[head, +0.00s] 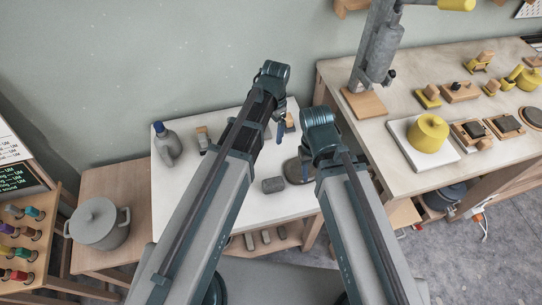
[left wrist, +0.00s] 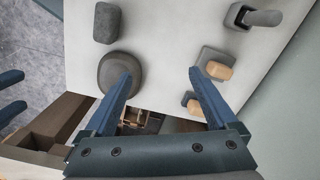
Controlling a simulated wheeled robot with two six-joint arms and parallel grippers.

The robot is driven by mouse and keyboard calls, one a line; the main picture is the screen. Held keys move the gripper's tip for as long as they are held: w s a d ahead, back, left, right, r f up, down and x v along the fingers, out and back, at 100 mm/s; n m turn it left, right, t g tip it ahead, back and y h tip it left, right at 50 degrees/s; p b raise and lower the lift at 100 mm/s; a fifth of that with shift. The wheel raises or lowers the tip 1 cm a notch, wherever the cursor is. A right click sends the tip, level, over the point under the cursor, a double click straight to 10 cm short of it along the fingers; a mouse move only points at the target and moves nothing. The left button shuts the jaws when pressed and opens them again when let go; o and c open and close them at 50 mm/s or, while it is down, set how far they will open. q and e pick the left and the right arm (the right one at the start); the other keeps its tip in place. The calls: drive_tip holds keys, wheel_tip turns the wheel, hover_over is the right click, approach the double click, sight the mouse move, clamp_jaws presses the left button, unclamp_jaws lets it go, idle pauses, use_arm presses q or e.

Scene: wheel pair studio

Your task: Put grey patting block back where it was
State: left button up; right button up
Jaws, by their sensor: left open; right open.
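Two grey blocks with wooden grips stand side by side in the left wrist view, a larger one (left wrist: 210,58) and a smaller one (left wrist: 190,103). Which one is the grey patting block I cannot tell. My left gripper (left wrist: 161,72) is open and empty above the white table; its right finger overlaps the two blocks in that view. In the head view my left gripper (head: 281,133) is partly hidden by its arm, with a wooden grip (head: 290,121) beside it. My right gripper (head: 304,165) is open, mostly hidden by its wrist, near a round dark grey piece (head: 294,171).
A plain grey block (head: 273,185) lies on the white table (head: 247,210). A grey bottle (head: 168,145) stands at its left. A lidded grey pot (head: 98,222) is further left. The right bench (head: 408,180) holds a yellow pot (head: 429,132) and several wood-gripped blocks.

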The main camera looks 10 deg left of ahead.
use_arm(q)
drive_tip(key=s+d+n, duration=0.2)
drive_tip(key=s+n, duration=0.3)
drive_tip(key=s, duration=0.9)
drive_tip(key=shift+s+d+y, duration=0.2)
drive_tip(key=shift+s+y, duration=0.05)
drive_tip(key=shift+y, duration=0.05)
